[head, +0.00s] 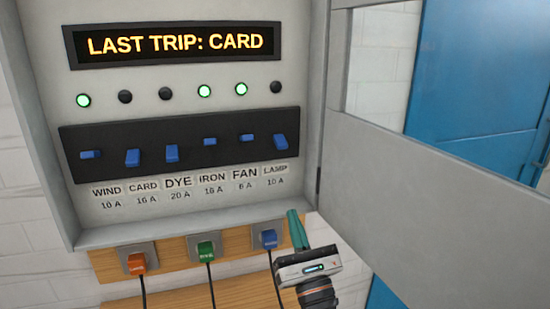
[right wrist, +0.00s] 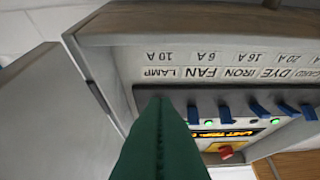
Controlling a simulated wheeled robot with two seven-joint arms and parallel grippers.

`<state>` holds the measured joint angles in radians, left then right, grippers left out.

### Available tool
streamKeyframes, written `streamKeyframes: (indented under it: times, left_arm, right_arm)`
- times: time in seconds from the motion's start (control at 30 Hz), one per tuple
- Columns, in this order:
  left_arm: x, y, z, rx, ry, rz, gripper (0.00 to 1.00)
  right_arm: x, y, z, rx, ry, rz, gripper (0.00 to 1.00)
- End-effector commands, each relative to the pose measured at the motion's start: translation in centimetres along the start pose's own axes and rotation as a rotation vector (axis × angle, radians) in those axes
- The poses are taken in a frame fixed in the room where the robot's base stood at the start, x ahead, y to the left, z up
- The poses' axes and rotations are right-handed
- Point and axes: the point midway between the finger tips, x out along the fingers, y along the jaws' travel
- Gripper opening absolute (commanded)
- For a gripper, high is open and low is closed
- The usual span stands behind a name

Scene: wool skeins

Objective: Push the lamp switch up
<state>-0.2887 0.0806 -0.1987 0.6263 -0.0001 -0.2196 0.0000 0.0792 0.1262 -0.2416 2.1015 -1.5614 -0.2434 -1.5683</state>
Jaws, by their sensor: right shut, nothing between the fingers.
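The lamp switch (head: 281,142) is the blue rocker at the right end of the black switch strip (head: 195,170), above the label LAMP 10 A. It is tilted down, and the indicator light (head: 276,87) above it is dark. My right gripper (head: 292,214) has green fingers, shut and empty. In the head view it is below the lamp switch, near the box's lower right corner, apart from the switch. In the right wrist view the green fingers (right wrist: 160,105) point at the panel, below the LAMP label, and seem to hide the lamp switch. My left gripper is not in view.
The wind (head: 90,155), iron (head: 210,142) and fan (head: 247,138) switches have lit green lights; card (head: 132,158) and dye (head: 171,153) are down and dark. The open door (head: 440,170) stands to the right. A blue plug (head: 269,239) sits beside my gripper. The display (head: 175,44) reads LAST TRIP: CARD.

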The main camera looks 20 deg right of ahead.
Motion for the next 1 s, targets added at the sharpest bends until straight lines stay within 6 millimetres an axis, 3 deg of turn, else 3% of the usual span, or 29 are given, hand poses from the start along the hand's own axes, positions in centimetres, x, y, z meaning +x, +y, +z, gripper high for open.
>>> streamKeyframes:
  times: [0.17, 0.37, 0.53, 1.0]
  left_arm:
    - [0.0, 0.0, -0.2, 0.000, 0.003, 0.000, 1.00]
    - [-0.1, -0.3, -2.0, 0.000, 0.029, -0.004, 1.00]
    - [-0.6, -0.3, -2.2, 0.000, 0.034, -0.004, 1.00]
    - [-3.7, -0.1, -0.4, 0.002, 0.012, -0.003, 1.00]
  right_arm:
    - [0.0, 0.0, -0.2, -0.007, 0.005, 0.000, 0.00]
    - [0.0, 0.0, -0.1, -0.005, 0.004, 0.000, 0.00]
    - [1.1, 0.0, -0.3, -0.005, 0.005, 0.000, 0.00]
    - [10.6, 0.0, -0.5, -0.003, 0.005, 0.001, 0.00]
